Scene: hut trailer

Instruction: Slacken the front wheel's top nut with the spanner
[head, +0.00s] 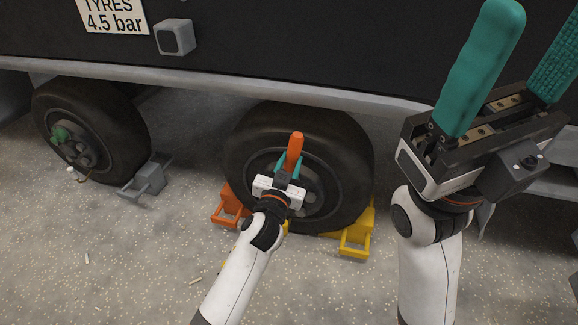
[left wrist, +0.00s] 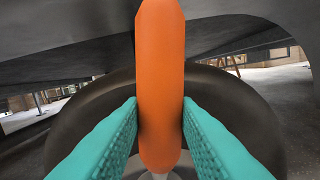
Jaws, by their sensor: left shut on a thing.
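The wheel in the middle (head: 245,140) is a black tyre with a grey hub, under the trailer's side. My left gripper (head: 289,166) is in front of its hub, with its teal fingers shut on an orange handle (head: 296,143), which I take to be the spanner's. The handle also fills the middle of the left wrist view (left wrist: 160,70), gripped from both sides. A bit of grey metal shows at its lower end. The spanner's head and the top nut are hidden, so I cannot tell whether they touch. My right gripper (head: 535,45) is open and empty at the right.
An orange chock (head: 229,205) and a yellow chock (head: 357,236) stand at the middle wheel. Another wheel (head: 115,125) with a green piece (head: 60,134) at its hub and a grey chock (head: 146,180) is at the left. The trailer's lower edge overhangs the wheels. Open floor lies in front.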

